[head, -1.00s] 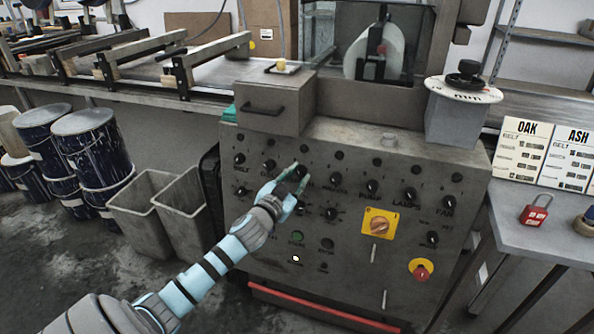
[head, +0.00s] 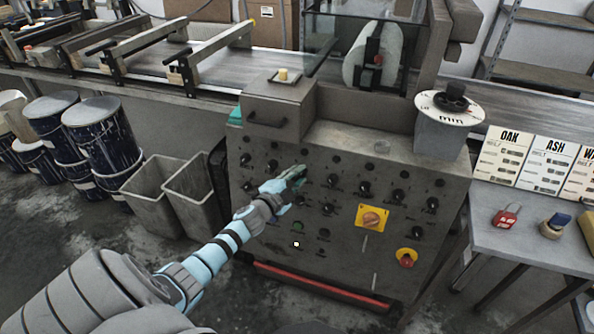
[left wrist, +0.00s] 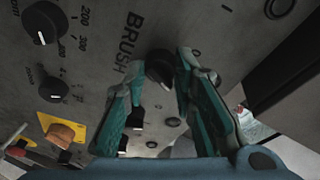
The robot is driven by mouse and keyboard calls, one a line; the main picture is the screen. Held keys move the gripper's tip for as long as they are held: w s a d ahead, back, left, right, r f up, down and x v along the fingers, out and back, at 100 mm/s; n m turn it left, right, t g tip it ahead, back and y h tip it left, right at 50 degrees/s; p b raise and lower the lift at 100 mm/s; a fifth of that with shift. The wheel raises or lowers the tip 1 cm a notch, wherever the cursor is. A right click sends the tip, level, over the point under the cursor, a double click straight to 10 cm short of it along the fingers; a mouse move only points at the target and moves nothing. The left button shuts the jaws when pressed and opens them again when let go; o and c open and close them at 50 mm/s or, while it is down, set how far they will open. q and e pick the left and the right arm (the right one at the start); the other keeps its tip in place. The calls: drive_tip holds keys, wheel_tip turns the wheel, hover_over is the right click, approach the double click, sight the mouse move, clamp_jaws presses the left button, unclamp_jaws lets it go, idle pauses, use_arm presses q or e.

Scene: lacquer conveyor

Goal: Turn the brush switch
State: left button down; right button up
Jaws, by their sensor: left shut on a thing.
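The brush switch (left wrist: 160,69) is a dark round knob beside the printed word BRUSH on the grey control panel (head: 340,235). It shows between the two teal fingers in the left wrist view. In the head view my fingers hide most of it. My left gripper (head: 297,178) reaches the panel's upper knob row from the lower left, and its fingers (left wrist: 162,78) are shut on the knob, one on each side. My right gripper is not in view.
Several similar black knobs sit close by. A yellow-plated rotary switch (head: 371,217) and a red button on yellow (head: 406,258) are lower right. A drawer box (head: 278,108) juts out above. Grey bins (head: 190,195) stand at left, a table (head: 540,230) at right.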

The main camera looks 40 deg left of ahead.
use_arm(q)
drive_tip(key=shift+m+p, duration=0.3)
idle(0.4)
drive_tip(key=c, duration=1.3)
unclamp_jaws()
